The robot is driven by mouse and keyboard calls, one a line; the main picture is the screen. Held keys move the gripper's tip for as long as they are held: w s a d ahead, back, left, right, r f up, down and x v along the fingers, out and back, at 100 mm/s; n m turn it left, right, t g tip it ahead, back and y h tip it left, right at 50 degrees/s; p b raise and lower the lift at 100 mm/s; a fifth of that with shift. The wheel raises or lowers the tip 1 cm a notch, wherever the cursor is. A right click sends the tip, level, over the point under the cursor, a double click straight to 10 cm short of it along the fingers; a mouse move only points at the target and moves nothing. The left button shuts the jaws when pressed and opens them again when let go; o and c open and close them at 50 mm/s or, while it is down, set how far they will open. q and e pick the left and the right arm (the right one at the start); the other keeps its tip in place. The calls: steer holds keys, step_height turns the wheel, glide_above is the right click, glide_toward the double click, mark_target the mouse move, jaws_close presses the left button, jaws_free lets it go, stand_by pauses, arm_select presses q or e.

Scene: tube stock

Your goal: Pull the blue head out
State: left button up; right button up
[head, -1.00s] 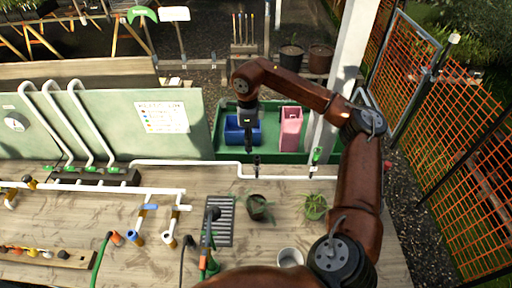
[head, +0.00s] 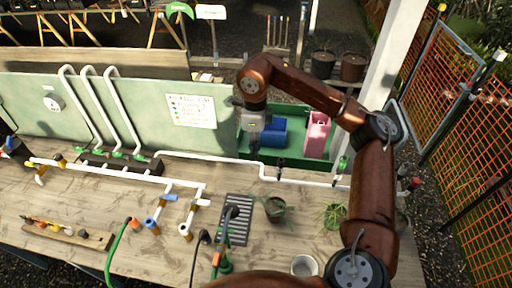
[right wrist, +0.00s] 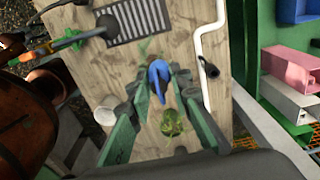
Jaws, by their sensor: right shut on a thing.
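The blue head (right wrist: 158,75) shows in the right wrist view between the fingertips of my right gripper (right wrist: 160,88). It is a rounded blue piece with a narrow tip pointing down in the picture. My right gripper is shut on it. In the head view my right gripper (head: 254,138) hangs over the back of the bench, in front of the blue bin. I cannot make out the blue head apart from the gripper and bin there. My left gripper is not in view.
A blue bin (head: 274,138) and a pink bin (head: 318,135) stand in a green tray behind the bench. A white pipe (head: 215,158) runs along the bench's back. Potted plants (head: 274,207), a grate (head: 237,212) and a rack of colored fittings (head: 70,234) lie on the bench.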

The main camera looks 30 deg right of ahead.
steer(key=shift+r, duration=0.1)
steer(key=shift+r+p, duration=1.9)
steer(key=shift+r, duration=0.5)
